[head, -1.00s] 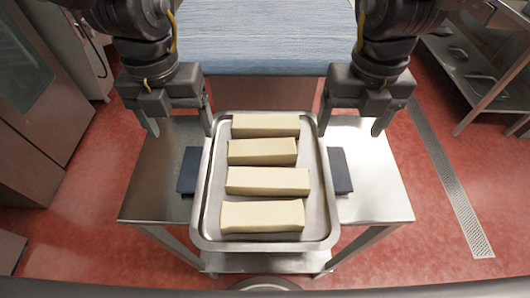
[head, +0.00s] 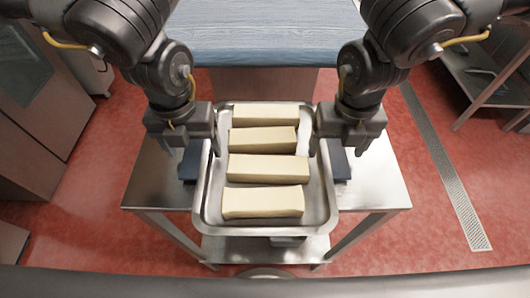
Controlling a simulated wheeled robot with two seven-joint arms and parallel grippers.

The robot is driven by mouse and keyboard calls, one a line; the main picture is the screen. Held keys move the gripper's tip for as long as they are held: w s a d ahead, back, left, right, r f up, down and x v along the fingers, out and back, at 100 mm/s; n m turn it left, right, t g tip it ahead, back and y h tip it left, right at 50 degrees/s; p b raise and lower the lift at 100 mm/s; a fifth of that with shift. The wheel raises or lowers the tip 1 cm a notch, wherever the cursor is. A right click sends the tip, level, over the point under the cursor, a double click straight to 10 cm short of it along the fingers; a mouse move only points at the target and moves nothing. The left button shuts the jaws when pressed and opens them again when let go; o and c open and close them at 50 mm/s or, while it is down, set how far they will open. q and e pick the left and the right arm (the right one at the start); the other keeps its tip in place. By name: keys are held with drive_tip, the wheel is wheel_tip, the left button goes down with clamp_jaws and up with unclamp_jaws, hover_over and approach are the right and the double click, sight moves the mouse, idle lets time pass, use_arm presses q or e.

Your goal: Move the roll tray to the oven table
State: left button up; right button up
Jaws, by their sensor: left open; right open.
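The roll tray (head: 212,221) is a metal tray with a raised rim, resting on a small steel table (head: 375,185). Several pale rectangular dough blocks (head: 268,168) lie across it in a column. My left gripper (head: 190,150) is open at the tray's left rim, near its far half. My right gripper (head: 337,150) is open at the tray's right rim, at about the same depth. Whether the fingers touch or straddle the rims cannot be told from this view. The oven table cannot be identified with certainty.
Dark pads (head: 342,165) lie on the steel table beside the tray. A table with a blue top (head: 265,40) stands beyond it. A metal shelf (head: 480,75) is at the far right, a cabinet (head: 30,90) at the left. Red floor (head: 425,230) with a drain grate (head: 450,175) is clear.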

use_arm(q)
drive_tip(key=shift+w+f, duration=0.1)
drive_tip(key=shift+f, duration=0.55)
use_arm(e)
drive_tip(key=shift+w+f, duration=0.1)
drive_tip(key=shift+f, duration=0.55)
use_arm(q)
drive_tip(key=shift+f, duration=0.1)
use_arm(e)
drive_tip(key=shift+f, duration=0.1)
use_arm(q)
clamp_jaws()
use_arm(e)
clamp_jaws()
